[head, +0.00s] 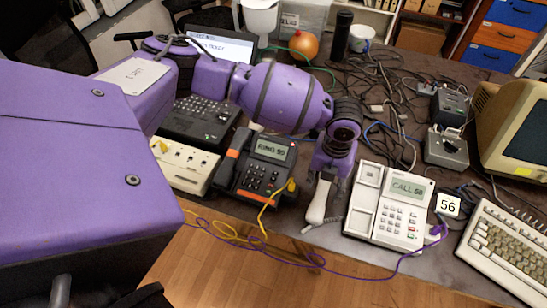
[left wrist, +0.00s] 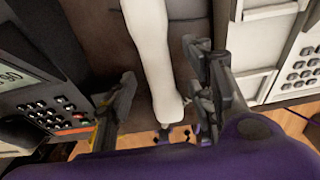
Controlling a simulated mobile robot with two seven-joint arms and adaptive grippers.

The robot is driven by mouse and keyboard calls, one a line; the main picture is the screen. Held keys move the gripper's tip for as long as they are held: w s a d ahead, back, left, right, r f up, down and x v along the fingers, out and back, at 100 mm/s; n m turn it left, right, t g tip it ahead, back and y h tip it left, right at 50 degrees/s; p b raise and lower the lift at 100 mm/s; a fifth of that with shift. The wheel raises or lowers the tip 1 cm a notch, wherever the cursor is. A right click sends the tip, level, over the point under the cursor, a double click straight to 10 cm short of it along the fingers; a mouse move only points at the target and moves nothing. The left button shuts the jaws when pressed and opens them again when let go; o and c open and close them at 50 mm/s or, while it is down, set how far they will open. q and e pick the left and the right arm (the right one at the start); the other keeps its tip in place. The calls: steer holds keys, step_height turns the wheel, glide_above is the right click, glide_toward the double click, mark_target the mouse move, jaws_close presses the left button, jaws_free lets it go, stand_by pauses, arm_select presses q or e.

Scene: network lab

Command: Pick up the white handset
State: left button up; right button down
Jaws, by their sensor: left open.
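The white handset (head: 318,203) lies on the dark desk, off its cradle, left of the white phone (head: 385,238) with the "CALL" display. My left gripper (head: 328,180) is over the handset's far part and hides it in the head view. In the left wrist view the handset (left wrist: 150,45) runs lengthwise between the two spread fingers of my left gripper (left wrist: 158,82). A gap shows on each side of it, so the gripper is open around or above it; the exact height is unclear. My right gripper is not in view.
A dark phone with orange trim (head: 257,170) stands close left of the handset and also shows in the left wrist view (left wrist: 45,105). Yellow and purple cables (head: 318,262) hang over the front edge. A tag "56" (head: 448,205) and beige keyboard (head: 505,245) are to the right.

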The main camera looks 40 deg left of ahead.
mark_target(323, 188)
arm_select(q)
steer(key=f, duration=0.3)
steer(key=shift+s+a+f, duration=0.1)
steer(key=shift+s, duration=0.1)
steer(key=shift+w, duration=0.1)
jaws_close()
